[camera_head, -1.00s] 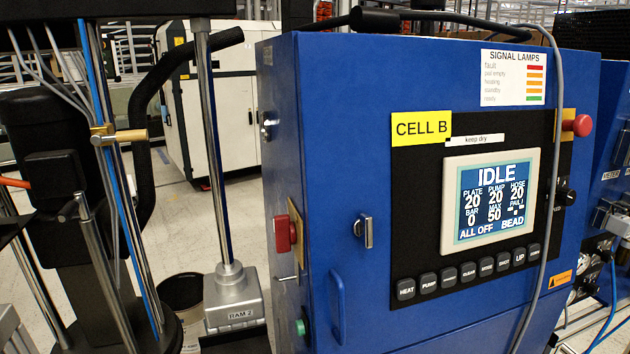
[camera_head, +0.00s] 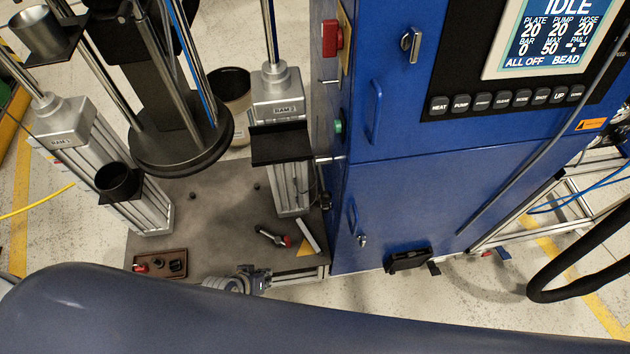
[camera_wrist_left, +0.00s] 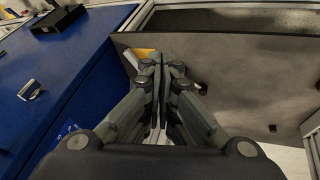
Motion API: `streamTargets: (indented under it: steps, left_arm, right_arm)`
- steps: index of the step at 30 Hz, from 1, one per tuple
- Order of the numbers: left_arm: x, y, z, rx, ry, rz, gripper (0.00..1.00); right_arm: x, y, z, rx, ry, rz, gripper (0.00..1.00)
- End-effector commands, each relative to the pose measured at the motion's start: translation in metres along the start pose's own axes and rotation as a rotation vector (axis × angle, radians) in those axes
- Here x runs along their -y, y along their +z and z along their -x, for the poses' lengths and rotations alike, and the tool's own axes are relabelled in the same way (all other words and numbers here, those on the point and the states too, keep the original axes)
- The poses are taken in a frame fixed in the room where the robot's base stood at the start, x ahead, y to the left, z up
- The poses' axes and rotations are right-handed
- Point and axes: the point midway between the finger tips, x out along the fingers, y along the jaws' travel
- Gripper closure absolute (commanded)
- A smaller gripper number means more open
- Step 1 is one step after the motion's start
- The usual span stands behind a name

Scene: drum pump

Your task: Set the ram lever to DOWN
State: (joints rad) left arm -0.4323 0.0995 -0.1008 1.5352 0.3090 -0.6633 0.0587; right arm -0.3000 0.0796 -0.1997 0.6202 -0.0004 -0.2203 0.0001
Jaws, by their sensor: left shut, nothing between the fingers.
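A small metal lever with a red end (camera_head: 272,238) lies low over the grey base plate (camera_head: 215,220), near the right-hand ram column (camera_head: 290,190); it looks like the ram lever, but its label cannot be read. My left gripper (camera_head: 250,279) shows at the base plate's front edge, partly covered by my arm, nearer the camera than the lever. In the left wrist view, the left gripper (camera_wrist_left: 160,57) has its fingers together and empty, above the base plate (camera_wrist_left: 240,70). The lever is not distinguishable there. My right gripper is not in view.
The blue cabinet (camera_head: 400,200) stands right of the base plate. A brown tray (camera_head: 160,264) with small parts sits at the front left. A black follower plate (camera_head: 180,150) hangs over the back. A yellow triangle (camera_head: 305,247) is beside the lever.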

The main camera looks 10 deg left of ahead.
Motion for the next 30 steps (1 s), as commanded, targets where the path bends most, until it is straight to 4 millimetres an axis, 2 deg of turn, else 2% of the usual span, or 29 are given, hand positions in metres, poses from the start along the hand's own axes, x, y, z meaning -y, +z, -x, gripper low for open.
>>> streamTargets:
  steps: [1,3,5,9,12,16,19,22,26,30]
  left_arm:
    - [-0.014,-0.027,0.029,-0.031,0.028,0.014,1.00]
    - [-0.032,-0.055,0.059,-0.065,0.069,0.032,1.00]
    - [-0.048,-0.078,0.087,-0.093,0.105,0.042,1.00]
    - [-0.084,-0.125,0.159,-0.155,0.194,0.051,1.00]
    - [-0.107,-0.149,0.208,-0.190,0.251,0.045,1.00]
    - [-0.130,-0.168,0.258,-0.224,0.310,0.030,1.00]
    - [-0.140,-0.174,0.280,-0.238,0.335,0.020,1.00]
    - [-0.145,-0.177,0.289,-0.244,0.348,0.015,1.00]
    - [-0.148,-0.180,0.283,-0.245,0.351,0.017,1.00]
    - [-0.156,-0.185,0.266,-0.244,0.352,0.017,1.00]
  right_arm:
    - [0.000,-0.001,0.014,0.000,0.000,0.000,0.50]
    - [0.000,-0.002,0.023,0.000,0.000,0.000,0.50]
    - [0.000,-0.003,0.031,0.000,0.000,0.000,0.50]
    - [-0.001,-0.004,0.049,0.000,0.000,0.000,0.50]
    - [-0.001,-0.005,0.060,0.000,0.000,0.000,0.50]
    - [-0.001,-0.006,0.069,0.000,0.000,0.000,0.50]
    - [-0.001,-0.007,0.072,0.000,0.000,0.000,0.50]
    - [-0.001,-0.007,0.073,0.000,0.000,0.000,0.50]
    - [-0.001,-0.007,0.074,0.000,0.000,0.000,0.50]
    - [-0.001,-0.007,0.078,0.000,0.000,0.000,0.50]
